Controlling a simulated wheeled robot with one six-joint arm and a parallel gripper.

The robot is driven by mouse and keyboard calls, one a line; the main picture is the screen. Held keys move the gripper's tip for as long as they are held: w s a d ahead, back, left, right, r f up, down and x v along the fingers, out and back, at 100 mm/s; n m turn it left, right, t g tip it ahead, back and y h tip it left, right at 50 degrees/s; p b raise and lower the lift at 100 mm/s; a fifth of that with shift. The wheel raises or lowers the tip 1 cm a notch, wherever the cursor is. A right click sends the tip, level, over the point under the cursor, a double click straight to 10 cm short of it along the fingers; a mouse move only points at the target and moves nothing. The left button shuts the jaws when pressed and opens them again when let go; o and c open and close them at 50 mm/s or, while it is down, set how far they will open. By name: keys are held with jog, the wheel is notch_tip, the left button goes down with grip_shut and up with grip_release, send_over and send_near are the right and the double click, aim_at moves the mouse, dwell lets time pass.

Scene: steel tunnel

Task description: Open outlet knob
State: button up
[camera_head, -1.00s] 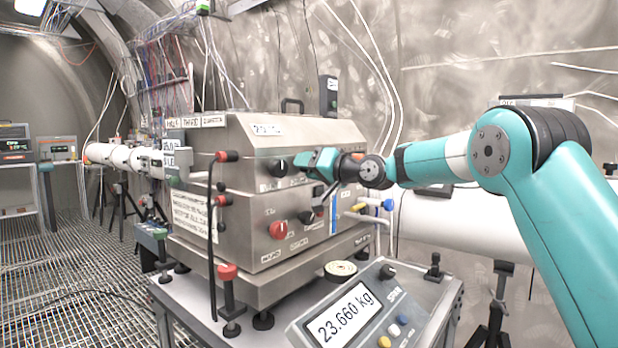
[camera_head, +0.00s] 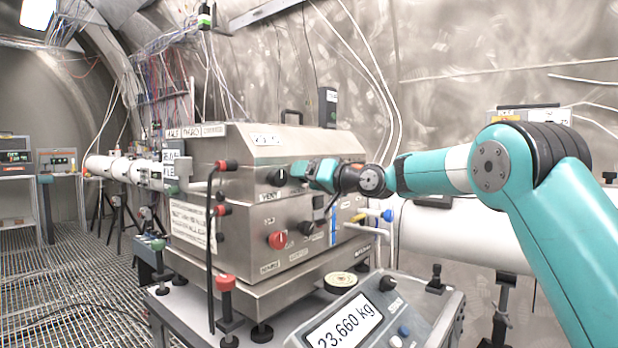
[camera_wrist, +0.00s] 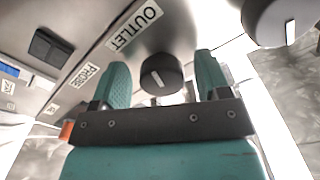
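The outlet knob (camera_wrist: 160,75) is a round black knob with a white mark on its face. It shows in the wrist view below the OUTLET label (camera_wrist: 135,25) on the steel box. My gripper (camera_wrist: 163,72) is open, with one teal finger on each side of this knob and visible gaps beside it. In the head view my gripper (camera_head: 308,171) is at the front panel of the steel box (camera_head: 240,240) and hides the outlet knob. Whether the fingers touch the panel cannot be told.
A second black knob (camera_wrist: 272,18) is close to the right finger in the wrist view. In the head view a black knob (camera_head: 277,177) is just left of my gripper, and a red knob (camera_head: 278,240) sits below. A scale display (camera_head: 345,325) stands in front.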

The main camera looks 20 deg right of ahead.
jog(key=b+v, duration=0.3)
jog(key=v, duration=1.4)
jog(key=shift+s, duration=0.15)
jog(key=shift+d, duration=0.1)
